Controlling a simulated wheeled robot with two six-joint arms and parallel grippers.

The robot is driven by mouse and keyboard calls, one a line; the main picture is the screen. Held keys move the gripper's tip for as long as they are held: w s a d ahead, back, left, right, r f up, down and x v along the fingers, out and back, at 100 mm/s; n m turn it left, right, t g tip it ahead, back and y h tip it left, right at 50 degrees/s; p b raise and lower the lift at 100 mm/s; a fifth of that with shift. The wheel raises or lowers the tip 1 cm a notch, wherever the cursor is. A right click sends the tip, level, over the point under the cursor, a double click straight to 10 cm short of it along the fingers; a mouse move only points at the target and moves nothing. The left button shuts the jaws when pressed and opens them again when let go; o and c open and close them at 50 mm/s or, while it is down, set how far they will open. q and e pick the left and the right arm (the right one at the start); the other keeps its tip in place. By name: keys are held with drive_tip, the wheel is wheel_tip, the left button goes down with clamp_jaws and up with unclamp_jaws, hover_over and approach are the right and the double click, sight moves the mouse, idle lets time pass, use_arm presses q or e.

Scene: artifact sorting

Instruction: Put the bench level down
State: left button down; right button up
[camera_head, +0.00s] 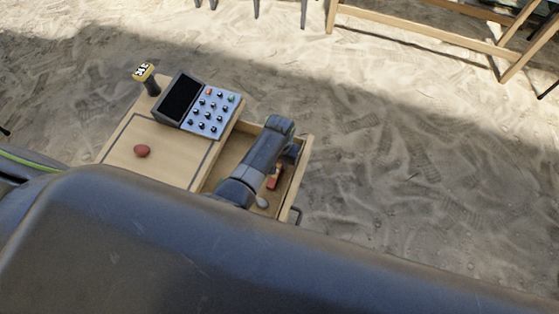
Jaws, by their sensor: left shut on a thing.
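My left gripper (285,158) hangs over the open drawer (303,163) of a light wood cabinet. It points down and is shut on the bench level, which my own wrist mostly hides. A small red and yellow piece (273,178) shows just below the gripper; I cannot tell whether it is part of the level or lies in the drawer. My right gripper is not in view.
On the cabinet top (180,160) stand a console with knobs (208,111), a dark post with a yellow-patterned head (145,75) and a red lump (142,151). A pale object (262,202) is in the drawer's near part. Sandy ground lies open to the right.

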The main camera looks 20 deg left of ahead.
sight(280, 164)
use_arm(q)
drive_tip(key=shift+f, duration=0.2)
drive_tip(key=c, duration=1.5)
unclamp_jaws()
drive_tip(key=o, duration=0.3)
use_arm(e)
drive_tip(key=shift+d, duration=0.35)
use_arm(q)
drive_tip(key=shift+r, duration=0.1)
wheel_tip(280, 164, up, 12)
drive_tip(key=p, duration=0.3)
drive_tip(key=shift+r, duration=0.15)
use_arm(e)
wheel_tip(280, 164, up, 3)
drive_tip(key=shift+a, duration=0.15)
